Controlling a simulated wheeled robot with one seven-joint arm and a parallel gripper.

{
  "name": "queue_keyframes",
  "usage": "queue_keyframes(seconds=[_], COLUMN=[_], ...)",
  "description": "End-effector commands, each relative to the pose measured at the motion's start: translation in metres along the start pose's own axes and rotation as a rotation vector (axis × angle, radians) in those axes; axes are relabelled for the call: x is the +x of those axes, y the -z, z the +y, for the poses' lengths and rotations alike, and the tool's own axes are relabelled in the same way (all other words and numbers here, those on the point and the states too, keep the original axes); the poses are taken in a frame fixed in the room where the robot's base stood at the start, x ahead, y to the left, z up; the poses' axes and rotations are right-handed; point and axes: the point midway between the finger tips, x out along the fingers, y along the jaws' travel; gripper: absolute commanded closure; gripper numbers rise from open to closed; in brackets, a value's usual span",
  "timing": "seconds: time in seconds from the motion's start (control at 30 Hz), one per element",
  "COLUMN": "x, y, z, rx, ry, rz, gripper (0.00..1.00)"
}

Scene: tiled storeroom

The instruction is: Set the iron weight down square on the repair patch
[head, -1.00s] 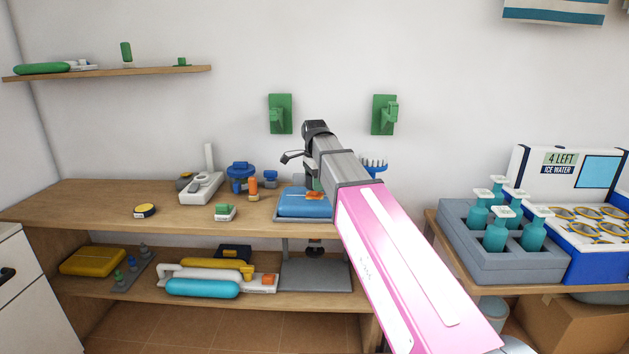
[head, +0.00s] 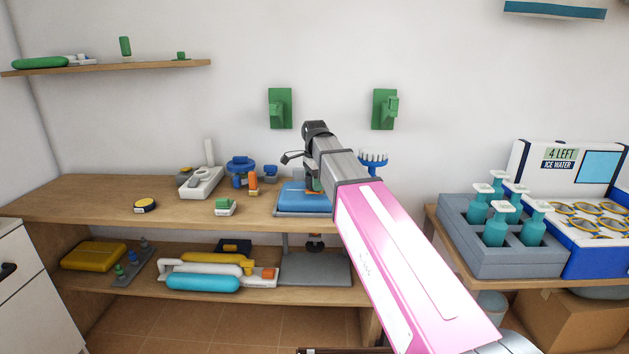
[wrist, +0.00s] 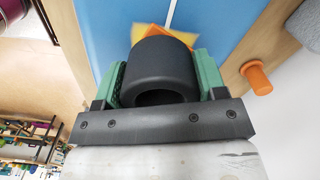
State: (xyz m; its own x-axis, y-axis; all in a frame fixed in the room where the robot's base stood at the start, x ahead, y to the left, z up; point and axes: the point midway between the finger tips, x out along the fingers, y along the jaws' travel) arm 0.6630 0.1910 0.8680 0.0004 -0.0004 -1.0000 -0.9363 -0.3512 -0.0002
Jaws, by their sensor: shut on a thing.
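My gripper (wrist: 162,62) is shut on the iron weight (wrist: 165,82), a black cylinder with a hollow end, between its green fingers. In the head view my gripper (head: 313,186) is over the blue pad (head: 298,199) on the bench, largely behind my arm. In the wrist view the blue pad (wrist: 98,22) lies below. The orange and yellow repair patch (wrist: 150,32) shows on it just beyond the weight, which covers most of it. I cannot tell whether the weight touches the patch.
An orange peg (wrist: 256,77) stands beside the pad in the wrist view. On the bench (head: 100,202) are a white device (head: 201,182), a blue stand (head: 240,168) and a yellow-black disc (head: 145,205). A grey bottle crate (head: 485,250) stands at right.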

Motion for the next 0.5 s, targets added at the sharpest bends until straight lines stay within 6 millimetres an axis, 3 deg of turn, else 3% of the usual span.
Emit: queue_keyframes(seconds=[0.3, 0.33, 0.4, 0.5], x=[0.0065, 0.0067, 0.0064, 0.0064], y=[0.0, 0.0, 0.0, 0.0], z=[-0.0001, -0.0001, -0.0001, -0.0001], rx=[0.0, 0.0, 0.0, 0.0], ry=[0.001, 0.001, 0.001, 0.0], rz=[0.0, 0.0, 0.0, 0.0], gripper=[0.78, 0.32, 0.09, 0.06])
